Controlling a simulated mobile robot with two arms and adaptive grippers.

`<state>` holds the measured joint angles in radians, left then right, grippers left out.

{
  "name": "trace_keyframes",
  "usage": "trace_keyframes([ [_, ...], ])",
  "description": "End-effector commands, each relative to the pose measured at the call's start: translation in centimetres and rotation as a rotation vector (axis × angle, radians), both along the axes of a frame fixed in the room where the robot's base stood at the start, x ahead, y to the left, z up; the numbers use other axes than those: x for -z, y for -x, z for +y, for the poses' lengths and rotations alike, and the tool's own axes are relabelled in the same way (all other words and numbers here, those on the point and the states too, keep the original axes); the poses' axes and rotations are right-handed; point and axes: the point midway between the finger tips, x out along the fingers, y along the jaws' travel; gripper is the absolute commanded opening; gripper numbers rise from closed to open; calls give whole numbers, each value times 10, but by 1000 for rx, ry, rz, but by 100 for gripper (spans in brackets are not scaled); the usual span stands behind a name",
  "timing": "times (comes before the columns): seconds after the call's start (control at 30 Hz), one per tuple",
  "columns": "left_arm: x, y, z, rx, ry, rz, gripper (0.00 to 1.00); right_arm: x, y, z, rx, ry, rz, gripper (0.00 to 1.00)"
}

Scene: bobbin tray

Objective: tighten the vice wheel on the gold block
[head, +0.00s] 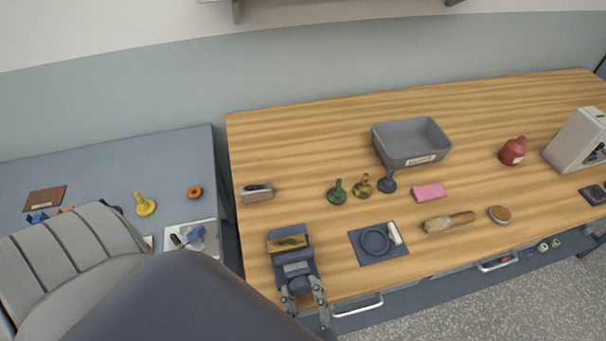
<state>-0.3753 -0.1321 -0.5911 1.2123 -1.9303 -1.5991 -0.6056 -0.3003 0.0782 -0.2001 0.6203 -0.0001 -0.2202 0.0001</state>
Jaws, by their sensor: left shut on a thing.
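The blue vice (297,268) stands at the front left edge of the wooden bench. The gold block (288,243) sits between its jaws at the back, apparently touching both. My left gripper (303,290) is at the front end of the vice, its grey fingers either side of the vice wheel and shut on it. The wheel is mostly hidden by the fingers, so its turn cannot be read. My right gripper is not in view.
A blue mat (366,257) with a ring and a white roll lies right of the vice. Several bobbins, a grey tray (412,160), a pink block (429,192) and a brush (448,222) stand farther back. A small grey box (257,194) is behind the vice.

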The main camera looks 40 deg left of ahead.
Motion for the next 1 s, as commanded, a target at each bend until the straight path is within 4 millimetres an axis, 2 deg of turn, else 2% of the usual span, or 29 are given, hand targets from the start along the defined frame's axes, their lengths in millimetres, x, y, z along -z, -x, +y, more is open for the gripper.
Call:
trace_keyframes([
  [0.67, 5, 2, -1, 4, 6, 16, 23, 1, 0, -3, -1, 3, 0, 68],
  [0.7, 6, 2, -1, 4, 7, 16, 54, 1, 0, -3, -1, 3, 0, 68],
  [0.77, 5, 2, -1, 5, 6, 15, 67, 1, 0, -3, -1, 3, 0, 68],
  [1.0, 3, 1, 0, 2, 3, 8, 68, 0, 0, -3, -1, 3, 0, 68],
])
